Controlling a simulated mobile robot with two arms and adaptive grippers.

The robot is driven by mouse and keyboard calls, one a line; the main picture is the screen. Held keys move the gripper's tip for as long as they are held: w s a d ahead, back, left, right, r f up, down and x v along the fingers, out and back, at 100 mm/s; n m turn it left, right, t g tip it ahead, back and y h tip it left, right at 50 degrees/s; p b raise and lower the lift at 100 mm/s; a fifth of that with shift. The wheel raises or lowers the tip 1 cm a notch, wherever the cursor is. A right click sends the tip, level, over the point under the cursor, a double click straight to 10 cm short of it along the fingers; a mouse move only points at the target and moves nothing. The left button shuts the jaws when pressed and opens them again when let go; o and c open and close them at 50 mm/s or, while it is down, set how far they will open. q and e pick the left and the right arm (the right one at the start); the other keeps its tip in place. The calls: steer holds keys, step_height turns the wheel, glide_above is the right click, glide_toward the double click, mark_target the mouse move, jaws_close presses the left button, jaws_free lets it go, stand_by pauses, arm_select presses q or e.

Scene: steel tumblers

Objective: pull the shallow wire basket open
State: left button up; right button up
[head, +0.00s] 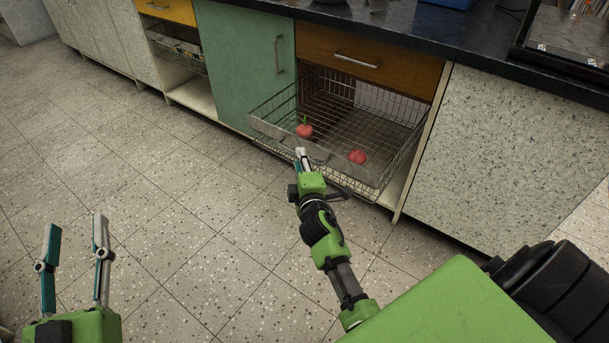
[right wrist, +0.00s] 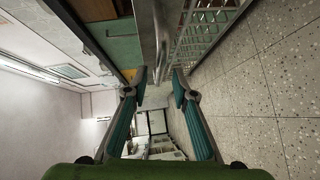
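The shallow wire basket (head: 376,177) sticks well out of its bay under the brown drawer in the head view. Its floor and mesh sides show, and two red objects (head: 304,131) (head: 357,156) lie in it. My right gripper (head: 301,154) is at the middle of the basket's front edge. My left gripper (head: 76,230) is open and empty above the floor.
A green cabinet door (head: 245,65) is left of the basket bay. A brown drawer (head: 365,60) is above it, and a speckled panel (head: 510,160) to the right. Another wire basket (head: 178,48) sits in a bay further left. The tiled floor (head: 190,220) before the cabinets is clear.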

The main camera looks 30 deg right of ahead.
steer(key=v, duration=0.8)
steer(key=shift+s, duration=0.25)
